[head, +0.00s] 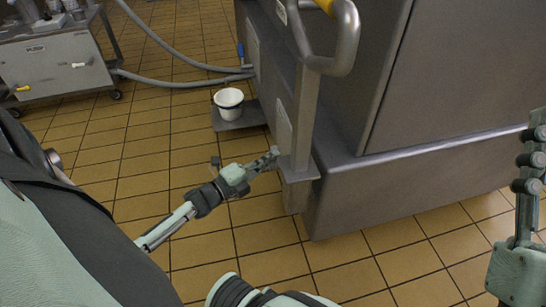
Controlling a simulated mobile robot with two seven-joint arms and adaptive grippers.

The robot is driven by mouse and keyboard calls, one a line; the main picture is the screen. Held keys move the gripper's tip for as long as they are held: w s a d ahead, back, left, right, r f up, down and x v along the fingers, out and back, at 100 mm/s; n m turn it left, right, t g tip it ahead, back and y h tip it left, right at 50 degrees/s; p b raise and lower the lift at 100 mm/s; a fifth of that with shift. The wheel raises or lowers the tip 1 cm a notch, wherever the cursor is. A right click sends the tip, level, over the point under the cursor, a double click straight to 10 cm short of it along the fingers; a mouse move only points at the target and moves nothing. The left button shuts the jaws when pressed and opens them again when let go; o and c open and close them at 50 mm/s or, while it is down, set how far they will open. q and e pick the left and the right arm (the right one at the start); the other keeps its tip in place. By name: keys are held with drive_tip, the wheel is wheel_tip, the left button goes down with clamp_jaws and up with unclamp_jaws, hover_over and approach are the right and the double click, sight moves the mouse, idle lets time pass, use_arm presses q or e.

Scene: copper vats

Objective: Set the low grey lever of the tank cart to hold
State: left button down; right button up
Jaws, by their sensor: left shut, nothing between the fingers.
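A wheeled steel cart (50,60) stands at the upper left, cut off by the frame edge. A short lever with a pale, whitish-grey handle (82,64) sticks out of its front panel. I cannot tell whether this is the low grey lever, and its setting marks are too small to read. My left gripper (274,154) is shut and empty, far from that lever. Its tips are close to the lower post of the large steel machine; I cannot tell whether they touch. My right gripper (532,132) is at the right edge, fingers up, partly cut off.
The large steel machine (430,90) fills the upper right, with a bent tube handle (345,40) at its corner. A white bucket (229,100) sits on a low plate beside it. Grey hoses (185,83) run across the floor.

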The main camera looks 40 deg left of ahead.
drive_tip(key=w+d+f+g+h+p, duration=0.1)
drive_tip(key=w+f+g+h+p, duration=0.25)
drive_tip(key=f+g, duration=0.65)
drive_tip(key=s+d+f+g+h+p, duration=0.25)
drive_tip(key=d+f, duration=0.45)
drive_tip(key=f, duration=0.5)
use_arm(q)
drive_tip(key=w+a+n+g+b, duration=0.2)
drive_tip(key=w+a+n+g, duration=0.1)
drive_tip(key=w+a+n, duration=0.2)
drive_tip(key=w+a, duration=0.1)
drive_tip(key=a, duration=0.1)
drive_tip(key=shift+w+a+r+n, duration=0.2)
drive_tip(key=shift+a+n, duration=0.1)
drive_tip(key=shift+a, duration=0.1)
use_arm(e)
drive_tip(key=w+a+r+t, duration=0.2)
drive_tip(key=a+r, duration=0.2)
drive_tip(key=shift+r+y, duration=0.35)
drive_tip(key=shift+y, duration=0.05)
drive_tip(key=shift+w+t, duration=0.1)
drive_tip(key=shift+t, duration=0.15)
